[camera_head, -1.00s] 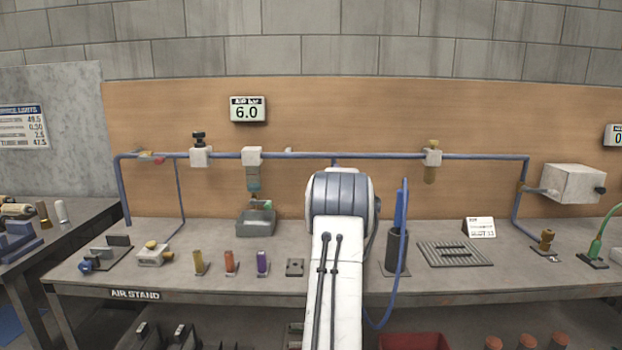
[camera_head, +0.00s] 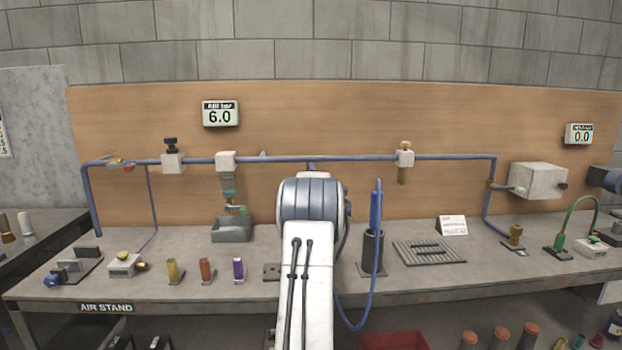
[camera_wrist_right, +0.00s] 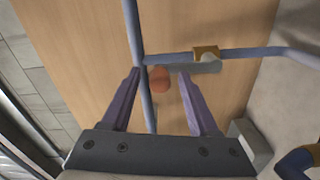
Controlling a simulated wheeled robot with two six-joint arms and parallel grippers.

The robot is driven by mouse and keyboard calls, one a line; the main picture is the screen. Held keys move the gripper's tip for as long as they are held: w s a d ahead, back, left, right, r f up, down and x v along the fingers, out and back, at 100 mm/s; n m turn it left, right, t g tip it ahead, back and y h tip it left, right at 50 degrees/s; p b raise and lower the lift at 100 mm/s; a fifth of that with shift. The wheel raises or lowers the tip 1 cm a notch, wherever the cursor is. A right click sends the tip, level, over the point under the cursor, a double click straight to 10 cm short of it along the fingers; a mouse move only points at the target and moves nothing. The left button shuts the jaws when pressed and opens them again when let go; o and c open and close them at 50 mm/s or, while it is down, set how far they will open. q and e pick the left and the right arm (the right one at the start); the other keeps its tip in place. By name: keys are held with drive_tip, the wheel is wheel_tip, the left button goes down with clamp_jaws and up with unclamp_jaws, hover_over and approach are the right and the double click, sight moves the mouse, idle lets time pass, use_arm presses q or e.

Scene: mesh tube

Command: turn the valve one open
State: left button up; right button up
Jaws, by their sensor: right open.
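The right wrist view shows a valve with a brass body (camera_wrist_right: 207,52) on a blue pipe, and I take it for valve one. Its grey lever (camera_wrist_right: 198,67) lies roughly along that pipe and ends in an orange-red tip (camera_wrist_right: 159,79). My right gripper (camera_wrist_right: 161,78) is open, with its two purplish fingers on either side of the tip. I cannot tell whether they touch it. In the head view my arm hides this gripper and the valve behind it. My left gripper is not in view.
The long blue pipe (camera_head: 355,158) runs along the wooden panel (camera_head: 340,110). A gauge (camera_head: 220,114) reads 6.0 and another (camera_head: 579,133) reads 0.0. On the bench stand a grey tray (camera_head: 231,231), several coloured fittings, a dark holder (camera_head: 372,252) and a ribbed mat (camera_head: 428,253).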

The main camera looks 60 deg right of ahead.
drive_tip(key=b+v, duration=0.3)
drive_tip(key=v, duration=0.7)
drive_tip(key=shift+s+a, duration=0.15)
